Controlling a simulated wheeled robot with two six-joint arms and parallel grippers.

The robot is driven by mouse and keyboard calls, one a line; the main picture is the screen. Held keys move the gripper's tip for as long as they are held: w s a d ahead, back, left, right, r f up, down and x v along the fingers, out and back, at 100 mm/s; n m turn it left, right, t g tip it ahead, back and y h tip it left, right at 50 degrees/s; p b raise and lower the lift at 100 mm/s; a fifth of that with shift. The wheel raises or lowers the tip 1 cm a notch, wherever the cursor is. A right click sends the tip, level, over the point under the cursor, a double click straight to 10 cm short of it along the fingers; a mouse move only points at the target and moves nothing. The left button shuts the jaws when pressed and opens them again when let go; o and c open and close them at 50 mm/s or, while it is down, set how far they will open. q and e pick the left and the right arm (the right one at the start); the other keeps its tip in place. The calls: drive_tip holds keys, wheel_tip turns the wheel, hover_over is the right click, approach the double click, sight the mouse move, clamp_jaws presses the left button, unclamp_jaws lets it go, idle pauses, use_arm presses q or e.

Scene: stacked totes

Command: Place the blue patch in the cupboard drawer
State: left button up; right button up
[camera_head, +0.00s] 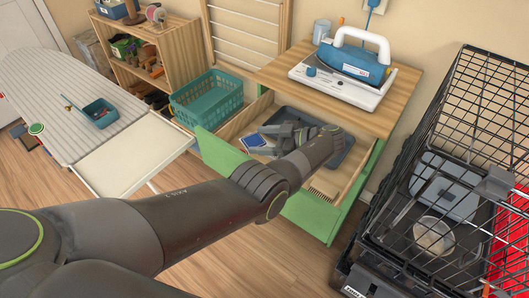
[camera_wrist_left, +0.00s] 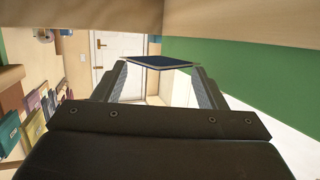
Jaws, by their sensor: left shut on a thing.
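My left gripper (camera_head: 268,132) reaches over the open cupboard drawer, its fingers pointing left. It is shut on the blue patch (camera_wrist_left: 162,62), a thin dark blue piece with a pale edge that shows flat between the fingertips in the left wrist view (camera_wrist_left: 162,75). In the head view, the blue patch (camera_head: 256,140) shows beside the fingertips, within the drawer's outline; I cannot tell whether it touches anything below. The drawer (camera_head: 243,116) has pale wood walls and a green front (camera_head: 221,156). My right gripper is not in view.
The drawer holds a dark grey tray (camera_head: 343,158) and a brush (camera_head: 323,187). An iron (camera_head: 352,62) stands on the cupboard top (camera_head: 403,98). A teal basket (camera_head: 207,98) is left of the drawer. A black wire cage (camera_head: 478,118) stands at the right.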

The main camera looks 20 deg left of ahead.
use_arm(q)
drive_tip(key=shift+a+f+b, duration=0.1)
drive_tip(key=shift+f+b, duration=1.5)
drive_tip(key=shift+f, duration=0.7)
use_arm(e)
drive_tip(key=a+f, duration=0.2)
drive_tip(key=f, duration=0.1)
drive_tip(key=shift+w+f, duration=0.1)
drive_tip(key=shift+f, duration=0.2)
use_arm(q)
drive_tip(key=shift+r, duration=0.1)
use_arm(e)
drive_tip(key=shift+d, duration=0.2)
use_arm(q)
drive_tip(key=shift+f+b, duration=0.45)
drive_tip(key=shift+f, duration=0.1)
drive_tip(key=shift+s, duration=0.1)
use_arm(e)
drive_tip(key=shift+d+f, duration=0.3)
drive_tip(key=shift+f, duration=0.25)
use_arm(q)
drive_tip(key=shift+s+f, duration=0.1)
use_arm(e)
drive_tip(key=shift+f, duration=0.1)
